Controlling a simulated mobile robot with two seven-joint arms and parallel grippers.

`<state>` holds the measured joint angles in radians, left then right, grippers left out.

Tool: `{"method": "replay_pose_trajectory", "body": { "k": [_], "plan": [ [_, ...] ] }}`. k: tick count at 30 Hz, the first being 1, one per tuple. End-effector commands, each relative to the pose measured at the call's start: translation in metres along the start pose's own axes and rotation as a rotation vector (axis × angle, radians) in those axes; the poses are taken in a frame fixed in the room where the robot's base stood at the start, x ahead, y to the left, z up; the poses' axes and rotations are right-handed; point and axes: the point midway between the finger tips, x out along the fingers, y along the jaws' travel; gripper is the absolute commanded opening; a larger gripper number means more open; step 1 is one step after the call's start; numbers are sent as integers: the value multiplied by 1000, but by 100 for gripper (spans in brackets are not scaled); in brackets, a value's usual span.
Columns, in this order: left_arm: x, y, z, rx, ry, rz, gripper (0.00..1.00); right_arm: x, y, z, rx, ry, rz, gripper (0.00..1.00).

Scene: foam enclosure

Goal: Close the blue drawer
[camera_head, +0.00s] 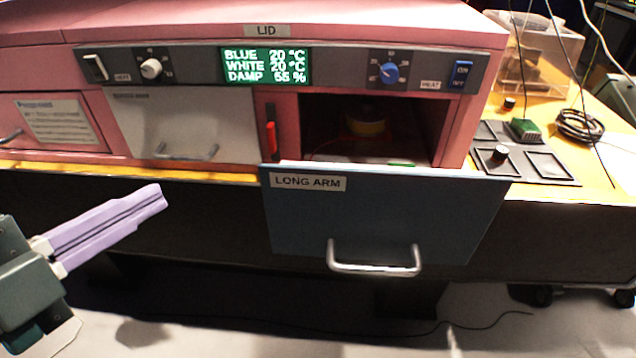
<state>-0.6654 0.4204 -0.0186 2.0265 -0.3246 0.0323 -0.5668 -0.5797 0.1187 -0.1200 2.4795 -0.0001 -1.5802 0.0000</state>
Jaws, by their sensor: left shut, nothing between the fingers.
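Behind the drawer front, the opening shows a dark inside with a yellow-banded round thing (366,123). My left gripper (160,197) is at the left, with its purple fingers together and empty. It points right toward the drawer and is apart from it. My right gripper is not in view.
A white drawer (183,122) sits flush to the left. A control panel with a green display (266,66) runs above. On the yellow table at right lie a dark tray (527,158) and a cable coil (580,125). Space before the enclosure is free.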

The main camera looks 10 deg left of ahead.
Motion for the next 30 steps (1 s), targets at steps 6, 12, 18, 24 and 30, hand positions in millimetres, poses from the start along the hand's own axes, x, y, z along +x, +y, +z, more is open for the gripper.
{"method": "replay_pose_trajectory", "body": {
  "k": [6,12,18,24,30],
  "plan": [
    [4,95,8,274,277,-87,0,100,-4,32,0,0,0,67],
    [-7,123,1,386,421,-133,0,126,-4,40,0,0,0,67],
    [0,120,-8,401,446,-145,0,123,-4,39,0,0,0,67],
    [34,116,-25,401,445,-149,0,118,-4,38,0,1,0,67],
    [73,114,-44,399,443,-146,0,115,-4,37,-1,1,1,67]
  ]
}}
